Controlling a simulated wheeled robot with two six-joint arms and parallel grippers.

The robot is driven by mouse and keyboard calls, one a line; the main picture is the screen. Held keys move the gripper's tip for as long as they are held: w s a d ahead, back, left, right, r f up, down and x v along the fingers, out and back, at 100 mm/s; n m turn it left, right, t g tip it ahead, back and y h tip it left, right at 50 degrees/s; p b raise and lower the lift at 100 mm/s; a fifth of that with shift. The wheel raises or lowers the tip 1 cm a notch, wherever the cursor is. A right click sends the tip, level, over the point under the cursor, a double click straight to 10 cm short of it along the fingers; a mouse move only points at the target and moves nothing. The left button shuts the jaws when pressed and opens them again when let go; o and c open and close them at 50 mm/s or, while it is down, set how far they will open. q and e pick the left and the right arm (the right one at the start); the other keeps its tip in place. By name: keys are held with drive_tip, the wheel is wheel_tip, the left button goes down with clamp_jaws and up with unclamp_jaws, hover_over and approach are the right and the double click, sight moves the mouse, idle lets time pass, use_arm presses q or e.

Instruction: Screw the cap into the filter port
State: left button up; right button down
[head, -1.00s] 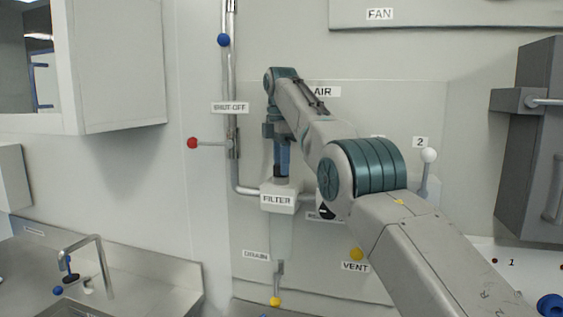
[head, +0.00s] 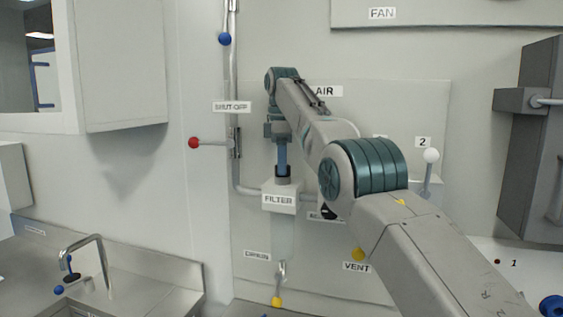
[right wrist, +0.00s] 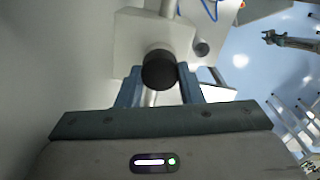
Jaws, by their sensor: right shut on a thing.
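The white filter housing (head: 279,198), labelled FILTER, is on the wall panel above a clear bowl (head: 283,238). The dark round cap (head: 283,171) is at its top. In the right wrist view the black cap (right wrist: 160,70) is between the two blue fingers, over the pale housing (right wrist: 128,45). My right gripper (head: 283,165) points straight down and is shut on the cap. The port is hidden under the cap, so I cannot tell how deep it sits. My left gripper is not in view.
A pipe (head: 234,80) with a red-knobbed shut-off lever (head: 194,143) runs left of the filter. A yellow drain knob (head: 277,301) is below. A yellow vent knob (head: 358,255) and white-knobbed lever (head: 431,156) are right. A steel sink counter (head: 150,262) is lower left.

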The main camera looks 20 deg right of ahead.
drive_tip(key=m, duration=0.3)
drive_tip(key=shift+f+m, duration=0.4)
drive_tip(key=shift+m, duration=2.1)
drive_tip(key=shift+m, duration=0.6)
drive_tip(key=m, duration=0.2)
drive_tip(key=shift+m, duration=0.3)
drive_tip(key=c, duration=1.1)
unclamp_jaws()
drive_tip(key=shift+d, duration=0.15)
drive_tip(key=shift+o, duration=0.2)
drive_tip(key=shift+r, duration=0.1)
